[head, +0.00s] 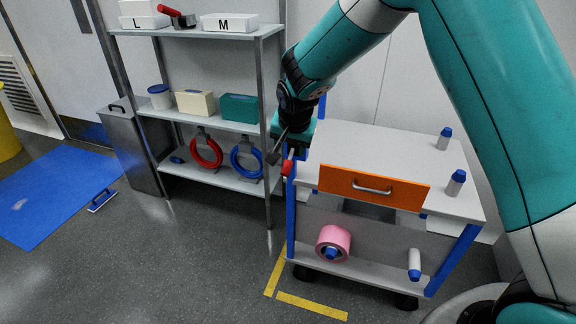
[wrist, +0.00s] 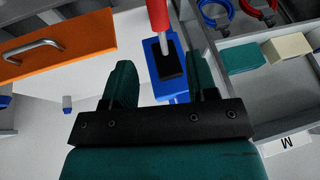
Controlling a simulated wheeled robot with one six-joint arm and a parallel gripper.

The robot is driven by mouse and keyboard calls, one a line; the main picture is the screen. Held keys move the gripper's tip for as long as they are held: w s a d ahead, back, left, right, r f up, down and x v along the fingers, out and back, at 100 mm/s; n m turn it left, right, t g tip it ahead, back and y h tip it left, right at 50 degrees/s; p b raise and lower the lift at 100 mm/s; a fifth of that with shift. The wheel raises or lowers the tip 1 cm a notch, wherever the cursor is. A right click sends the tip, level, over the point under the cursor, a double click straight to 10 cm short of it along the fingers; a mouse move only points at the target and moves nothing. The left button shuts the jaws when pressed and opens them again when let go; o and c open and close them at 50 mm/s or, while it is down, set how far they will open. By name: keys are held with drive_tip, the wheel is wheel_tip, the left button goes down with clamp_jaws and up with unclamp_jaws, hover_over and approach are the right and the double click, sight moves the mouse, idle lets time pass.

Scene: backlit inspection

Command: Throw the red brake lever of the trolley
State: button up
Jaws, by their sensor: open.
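The trolley (head: 400,158) has a white top, blue legs and an orange drawer front. Its red brake lever (head: 287,168) is at the top left corner. In the wrist view the lever's red grip (wrist: 159,14) sits on a pale metal rod, by a blue bracket (wrist: 156,45) with a black slot. My gripper (head: 281,150) is open and empty just above the lever in the head view. In the wrist view my gripper (wrist: 163,78) has its fingers apart, with the bracket showing between them and the red grip beyond the tips. I see no contact with the lever.
A grey shelf unit (head: 215,122) with boxes and red and blue rings stands left of the trolley, close to my gripper. The orange drawer's handle (head: 371,187) sticks out. White blue-capped bottles (head: 455,183) stand on the trolley top.

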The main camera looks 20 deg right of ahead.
sight(289, 161)
drive_tip(key=x, duration=1)
drive_tip(key=shift+f, duration=0.1)
drive_tip(key=shift+c, duration=0.3)
clamp_jaws()
